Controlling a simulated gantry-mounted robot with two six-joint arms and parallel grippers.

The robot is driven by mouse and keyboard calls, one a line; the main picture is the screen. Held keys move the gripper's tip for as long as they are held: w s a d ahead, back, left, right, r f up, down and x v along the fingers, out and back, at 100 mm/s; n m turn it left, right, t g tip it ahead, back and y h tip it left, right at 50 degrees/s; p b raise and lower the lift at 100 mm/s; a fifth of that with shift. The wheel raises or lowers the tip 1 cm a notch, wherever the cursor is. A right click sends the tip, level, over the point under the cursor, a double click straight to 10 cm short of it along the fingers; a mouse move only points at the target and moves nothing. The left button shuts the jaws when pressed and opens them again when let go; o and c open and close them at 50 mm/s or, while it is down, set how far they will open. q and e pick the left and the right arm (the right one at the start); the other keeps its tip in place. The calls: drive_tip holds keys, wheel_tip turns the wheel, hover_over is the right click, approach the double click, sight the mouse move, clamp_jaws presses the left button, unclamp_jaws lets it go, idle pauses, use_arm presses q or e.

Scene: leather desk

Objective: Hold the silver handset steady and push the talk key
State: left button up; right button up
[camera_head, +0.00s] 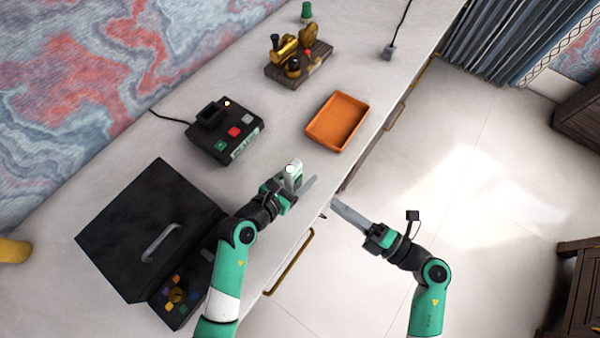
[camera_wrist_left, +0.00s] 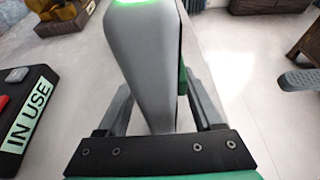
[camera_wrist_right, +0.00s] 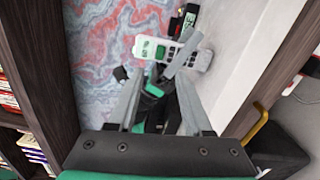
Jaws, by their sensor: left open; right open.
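The silver handset (camera_head: 294,170) is at the front edge of the desk in the head view. My left gripper (camera_head: 290,188) is open, its fingers on either side of the handset. In the left wrist view the handset's grey back (camera_wrist_left: 145,65) fills the space between the fingers, with a green glow at its top.
A black base unit (camera_head: 213,143) with coloured buttons and an "IN USE" label (camera_wrist_left: 30,115) stands behind. An orange tray (camera_head: 338,120) is to the right. A large black case (camera_head: 140,220) lies to the left. A brass object on a wooden base (camera_head: 296,72) stands farther back.

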use_arm(q)
clamp_jaws()
use_arm(e)
clamp_jaws()
idle(0.4)
idle(0.4)
idle(1.2)
